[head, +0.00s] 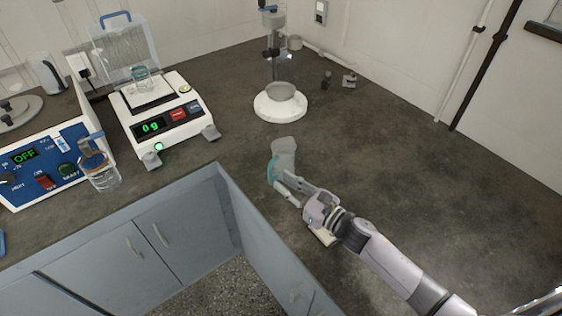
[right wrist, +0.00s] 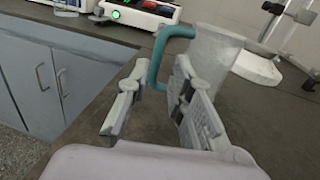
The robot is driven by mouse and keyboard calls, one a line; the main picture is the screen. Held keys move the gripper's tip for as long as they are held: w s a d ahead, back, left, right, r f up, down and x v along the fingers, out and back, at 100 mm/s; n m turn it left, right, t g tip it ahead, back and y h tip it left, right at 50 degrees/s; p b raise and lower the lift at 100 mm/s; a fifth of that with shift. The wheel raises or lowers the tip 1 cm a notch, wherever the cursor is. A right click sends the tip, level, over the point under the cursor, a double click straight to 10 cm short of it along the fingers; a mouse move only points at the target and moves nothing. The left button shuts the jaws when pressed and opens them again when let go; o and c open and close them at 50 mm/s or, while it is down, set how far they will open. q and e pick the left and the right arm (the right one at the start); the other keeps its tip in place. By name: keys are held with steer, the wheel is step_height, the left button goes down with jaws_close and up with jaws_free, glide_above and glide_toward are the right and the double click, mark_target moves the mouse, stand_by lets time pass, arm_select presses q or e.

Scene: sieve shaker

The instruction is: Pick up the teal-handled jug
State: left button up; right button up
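The teal-handled jug (head: 284,150) is a clear, frosted vessel on the dark worktop, in the middle of the head view. Its teal handle (right wrist: 160,52) faces my right gripper. My right gripper (head: 284,186) reaches in from the lower right, low over the worktop beside the handle. In the right wrist view, the gripper (right wrist: 157,92) has its fingers apart, with the lower part of the handle in or just beyond the gap. I cannot tell whether a finger touches the handle. The jug's body (right wrist: 212,58) is partly hidden behind the right finger. My left gripper is not in view.
A stand with a round white base (head: 268,108) is behind the jug. A balance (head: 160,125) reading 0 g and a blue control box (head: 30,165) are at left.

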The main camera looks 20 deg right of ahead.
mark_target(271, 183)
steer(key=shift+f+p+x, duration=0.15)
steer(key=shift+p+x, duration=0.25)
steer(key=shift+x, duration=1.05)
steer(key=shift+f+p+x, duration=0.15)
steer(key=shift+p+x, duration=0.2)
steer(key=shift+x, duration=1.15)
steer(key=shift+s+a, duration=0.1)
steer(key=shift+s, duration=0.05)
steer(key=shift+c, duration=0.2)
jaws_close()
